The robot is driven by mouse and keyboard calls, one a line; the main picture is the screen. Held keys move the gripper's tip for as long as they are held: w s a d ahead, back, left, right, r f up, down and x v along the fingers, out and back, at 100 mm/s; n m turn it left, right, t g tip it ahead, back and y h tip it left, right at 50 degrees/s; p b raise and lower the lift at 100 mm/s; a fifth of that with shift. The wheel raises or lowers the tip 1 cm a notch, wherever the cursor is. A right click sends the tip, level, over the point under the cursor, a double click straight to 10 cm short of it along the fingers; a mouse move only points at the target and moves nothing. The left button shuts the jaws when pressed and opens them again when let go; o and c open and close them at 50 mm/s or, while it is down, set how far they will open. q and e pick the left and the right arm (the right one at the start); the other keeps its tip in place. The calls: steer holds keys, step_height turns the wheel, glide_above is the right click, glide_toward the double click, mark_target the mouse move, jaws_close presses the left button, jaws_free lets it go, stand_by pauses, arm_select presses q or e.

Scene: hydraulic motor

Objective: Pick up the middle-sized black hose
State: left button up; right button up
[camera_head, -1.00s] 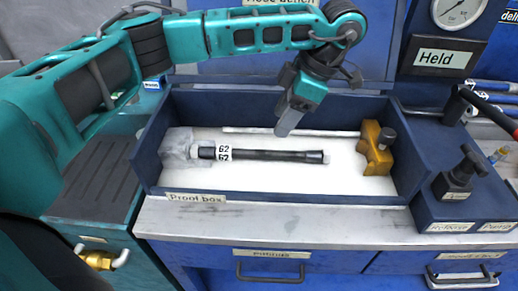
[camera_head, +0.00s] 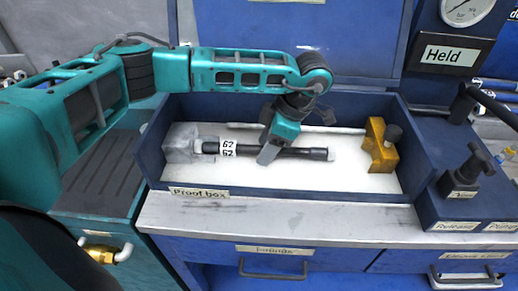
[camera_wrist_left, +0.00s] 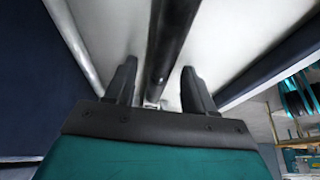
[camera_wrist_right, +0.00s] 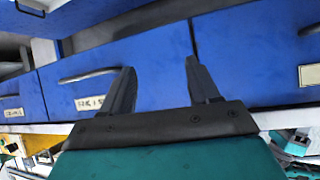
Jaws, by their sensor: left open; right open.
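A black hose (camera_head: 310,153) with a white tag marked G2 lies in the proof box (camera_head: 300,191), its left end at a clear grey block (camera_head: 182,143). My left gripper (camera_head: 265,160) points down at the middle of the hose. In the left wrist view the hose (camera_wrist_left: 172,40) runs between the two open fingers (camera_wrist_left: 158,88), with a gap on each side. My right gripper (camera_wrist_right: 162,82) is open and empty in front of blue drawers; it is outside the head view. No other hose shows clearly for comparing size.
A yellow clamp block (camera_head: 380,146) stands at the right end of the box. A thin pale rod (camera_head: 235,128) lies along the back. Box walls surround the hose. A valve block (camera_head: 460,185) and the gauge panel labelled Held (camera_head: 450,55) stand to the right.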

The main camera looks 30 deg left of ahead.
arm_select(q)
steer(key=shift+c, duration=0.5)
jaws_close()
steer(key=shift+r, duration=0.1)
